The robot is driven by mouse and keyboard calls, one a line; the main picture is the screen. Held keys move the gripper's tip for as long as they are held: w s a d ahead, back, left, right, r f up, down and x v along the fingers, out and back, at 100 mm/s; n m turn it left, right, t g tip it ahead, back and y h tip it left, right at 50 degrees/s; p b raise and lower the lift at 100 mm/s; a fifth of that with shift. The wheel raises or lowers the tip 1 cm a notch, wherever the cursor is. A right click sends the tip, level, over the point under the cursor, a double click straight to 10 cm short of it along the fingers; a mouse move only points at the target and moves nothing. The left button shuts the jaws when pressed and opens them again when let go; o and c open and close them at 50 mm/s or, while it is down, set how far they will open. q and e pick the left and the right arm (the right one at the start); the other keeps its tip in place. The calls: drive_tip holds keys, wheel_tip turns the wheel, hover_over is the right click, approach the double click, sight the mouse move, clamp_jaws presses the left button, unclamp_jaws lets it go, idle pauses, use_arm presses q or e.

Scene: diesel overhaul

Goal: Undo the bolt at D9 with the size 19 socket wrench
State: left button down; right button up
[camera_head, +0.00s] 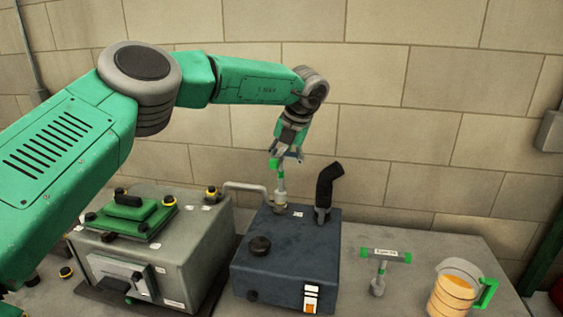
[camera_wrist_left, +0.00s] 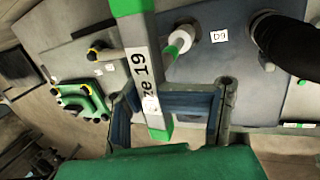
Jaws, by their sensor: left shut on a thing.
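The size 19 socket wrench is a T-shaped tool with green handle ends. Its labelled handle (camera_wrist_left: 145,70) lies between the blue finger pads of my left gripper (camera_wrist_left: 160,108) in the wrist view. In the head view my left gripper (camera_head: 287,155) is shut on this handle above the dark blue block (camera_head: 285,260). The wrench shaft (camera_head: 281,184) points down, with its socket at the block's top near a small white label. The wrist view shows the D9 label (camera_wrist_left: 219,36) beside the socket end. The bolt itself is hidden. My right gripper is not in view.
A second T-handled wrench (camera_head: 385,254) stands at right on the table, beside a jug of orange liquid (camera_head: 452,292). A black pipe (camera_head: 327,188) rises close to the held wrench. A grey housing (camera_head: 190,255) with a green cover (camera_head: 130,217) stands left.

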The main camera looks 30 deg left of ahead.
use_arm(q)
drive_tip(key=shift+r, duration=0.15)
drive_tip(key=shift+a+r, duration=0.1)
drive_tip(key=shift+r, duration=0.55)
drive_tip(key=m+t, duration=0.1)
drive_tip(key=m, duration=0.2)
drive_tip(key=m+t+h, duration=0.1)
drive_tip(key=m, duration=0.2)
drive_tip(key=shift+a, duration=0.2)
drive_tip(key=m, duration=0.3)
drive_tip(key=m+t+h, duration=0.1)
drive_tip(key=m, duration=0.2)
drive_tip(key=shift+w+a+h, duration=0.15)
drive_tip(key=shift+a+h, duration=0.05)
drive_tip(key=shift+h, duration=0.1)
drive_tip(key=m+h, duration=0.1)
drive_tip(key=m, duration=0.2)
drive_tip(key=m+h, duration=0.1)
drive_tip(key=m, duration=0.1)
drive_tip(key=shift+w+a+m, duration=0.15)
drive_tip(key=shift+a+m, duration=0.05)
drive_tip(key=shift+m, duration=0.2)
drive_tip(key=m, duration=0.2)
drive_tip(key=m+h, duration=0.1)
drive_tip(key=m, duration=0.2)
drive_tip(key=shift+w+a+h, duration=0.1)
drive_tip(key=shift+a+h, duration=0.05)
drive_tip(key=shift+h, duration=0.15)
drive_tip(key=shift+f, duration=0.1)
